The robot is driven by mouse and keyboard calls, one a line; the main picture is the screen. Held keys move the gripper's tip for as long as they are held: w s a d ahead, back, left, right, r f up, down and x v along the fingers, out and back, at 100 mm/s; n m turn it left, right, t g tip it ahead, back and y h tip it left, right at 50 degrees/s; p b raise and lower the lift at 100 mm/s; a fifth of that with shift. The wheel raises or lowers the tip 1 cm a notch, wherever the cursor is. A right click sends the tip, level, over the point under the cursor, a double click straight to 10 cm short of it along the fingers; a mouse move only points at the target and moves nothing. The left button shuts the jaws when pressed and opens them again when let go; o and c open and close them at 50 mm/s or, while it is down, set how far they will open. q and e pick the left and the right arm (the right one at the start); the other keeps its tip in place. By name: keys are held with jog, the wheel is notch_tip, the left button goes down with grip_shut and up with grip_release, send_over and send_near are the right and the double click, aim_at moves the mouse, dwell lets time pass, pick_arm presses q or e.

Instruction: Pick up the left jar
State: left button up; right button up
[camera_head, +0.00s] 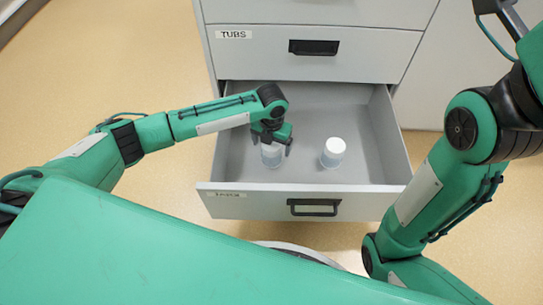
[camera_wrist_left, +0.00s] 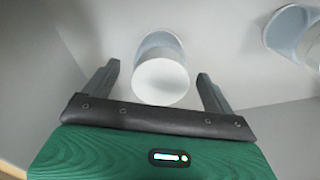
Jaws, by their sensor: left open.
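The left jar (camera_head: 271,156), pale with a white lid, stands in the open drawer (camera_head: 232,203). In the left wrist view the left jar (camera_wrist_left: 160,80) stands between the two fingers, with a gap visible on each side. My left gripper (camera_head: 273,148) is over the left jar, open and pointing down, and hides part of it in the head view. In the left wrist view the left gripper (camera_wrist_left: 158,90) is open. A second, similar jar (camera_head: 333,152) stands to the right; it shows partly in the left wrist view (camera_wrist_left: 290,30). My right gripper is not in view.
The open drawer has grey walls and a front panel with a black handle (camera_head: 314,207). Above it is a closed drawer labelled TUBS (camera_head: 262,50). The drawer floor behind and to the right of the jars is free.

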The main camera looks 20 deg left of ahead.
pick_arm(q)
notch_tip(320, 180, down, 3)
jog(key=shift+r+b, duration=0.1)
jog(key=shift+b, duration=0.6)
jog(key=shift+r, duration=0.1)
jog(key=c, duration=1.1)
jog(key=shift+o, duration=0.2)
